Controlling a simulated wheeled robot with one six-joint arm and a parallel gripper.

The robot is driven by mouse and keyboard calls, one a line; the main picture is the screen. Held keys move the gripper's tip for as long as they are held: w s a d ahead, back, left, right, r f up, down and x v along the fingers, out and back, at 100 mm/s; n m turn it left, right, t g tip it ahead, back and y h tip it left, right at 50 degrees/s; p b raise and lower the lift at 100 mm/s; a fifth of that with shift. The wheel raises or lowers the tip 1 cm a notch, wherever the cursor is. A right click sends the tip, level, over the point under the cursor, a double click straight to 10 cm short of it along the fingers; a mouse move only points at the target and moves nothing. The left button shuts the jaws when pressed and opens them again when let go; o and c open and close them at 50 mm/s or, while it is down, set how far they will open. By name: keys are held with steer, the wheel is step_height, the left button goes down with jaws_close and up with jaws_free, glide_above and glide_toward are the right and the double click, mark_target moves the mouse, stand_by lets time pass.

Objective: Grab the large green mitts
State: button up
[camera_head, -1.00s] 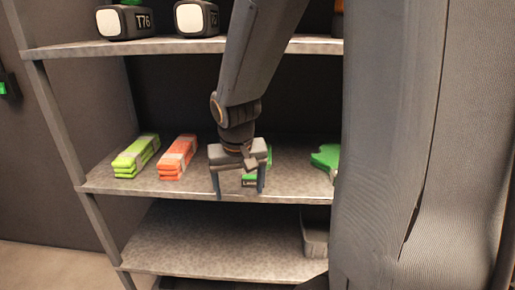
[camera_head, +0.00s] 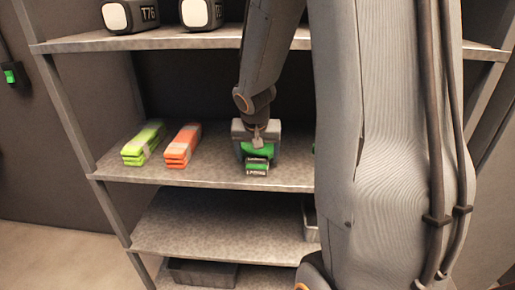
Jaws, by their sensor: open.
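Green mitts with a dark label (camera_head: 257,165) lie on the middle shelf (camera_head: 215,177), near its front edge. The small label text is hard to read. My gripper (camera_head: 257,150) is open and sits just behind and above these mitts, over the shelf. Whether its fingers straddle the mitts I cannot tell, as the wrist hides part of them.
A lime-green folded stack (camera_head: 143,146) and an orange folded stack (camera_head: 182,146) lie to the left on the same shelf. Above, a shelf (camera_head: 180,41) bears dark boxes (camera_head: 130,15). Grey bins stand below, one (camera_head: 204,272) at lower left. A shelf post (camera_head: 70,125) stands at left.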

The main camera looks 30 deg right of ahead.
steer(key=shift+w+d+f, duration=0.1)
steer(key=shift+w+f, duration=0.1)
steer(key=shift+f, duration=0.35)
steer(key=c, duration=1.2)
steer(key=shift+c, duration=0.3)
steer(key=shift+r, duration=0.15)
